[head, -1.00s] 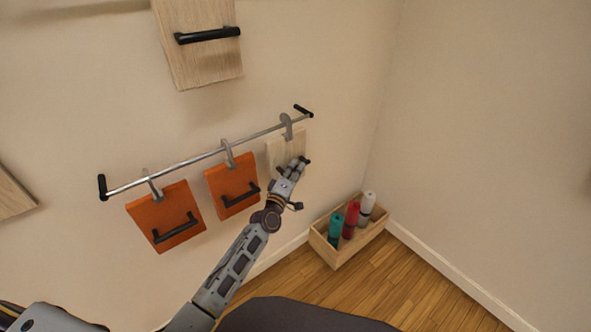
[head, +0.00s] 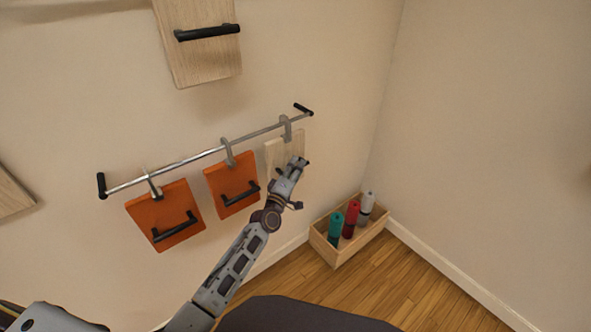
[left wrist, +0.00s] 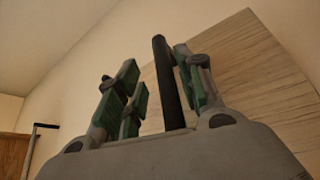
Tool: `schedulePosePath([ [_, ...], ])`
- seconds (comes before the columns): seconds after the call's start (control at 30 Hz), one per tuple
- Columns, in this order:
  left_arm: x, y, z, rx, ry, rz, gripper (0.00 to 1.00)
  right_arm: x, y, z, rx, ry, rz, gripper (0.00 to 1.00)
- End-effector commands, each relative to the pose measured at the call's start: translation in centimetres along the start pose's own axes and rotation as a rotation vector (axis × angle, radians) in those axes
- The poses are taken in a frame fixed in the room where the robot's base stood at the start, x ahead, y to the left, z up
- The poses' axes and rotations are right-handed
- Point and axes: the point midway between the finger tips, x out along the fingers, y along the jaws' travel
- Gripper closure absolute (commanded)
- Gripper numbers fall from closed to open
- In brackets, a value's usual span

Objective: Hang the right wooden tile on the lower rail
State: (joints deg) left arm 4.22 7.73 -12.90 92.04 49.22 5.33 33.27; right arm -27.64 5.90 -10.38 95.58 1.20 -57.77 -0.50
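The pale wooden tile (head: 284,150) hangs from a grey hook (head: 286,128) near the right end of the lower rail (head: 215,151). The hook appears to sit over the rail. My left gripper (head: 299,164) is at the tile's front and covers its lower right part. In the left wrist view, the tile's black handle (left wrist: 170,85) stands between my left gripper's fingers (left wrist: 163,92). A gap shows between the handle and the left finger, and the right finger is close to it. The fingers look open around the handle. My right gripper is out of view.
Two orange tiles (head: 165,215) (head: 231,184) with black handles hang left on the same rail. Another wooden tile (head: 200,60) is higher on the wall. A wooden box (head: 347,249) with coloured bottles stands on the floor below right.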

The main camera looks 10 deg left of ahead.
Motion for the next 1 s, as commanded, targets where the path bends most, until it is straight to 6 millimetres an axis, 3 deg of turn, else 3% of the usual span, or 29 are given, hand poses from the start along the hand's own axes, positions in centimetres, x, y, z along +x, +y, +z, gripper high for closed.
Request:
schedulePosePath([
  [0.27,-0.1,-0.3,0.1,-0.001,-0.003,-0.006,0.60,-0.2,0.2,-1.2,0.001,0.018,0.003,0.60],
  [0.53,-0.7,-0.3,0.1,-0.001,-0.002,-0.005,0.60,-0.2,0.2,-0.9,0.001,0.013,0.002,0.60],
  [1.0,-4.4,-0.3,0.1,0.001,-0.002,-0.004,0.60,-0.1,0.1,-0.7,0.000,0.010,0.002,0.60],
])
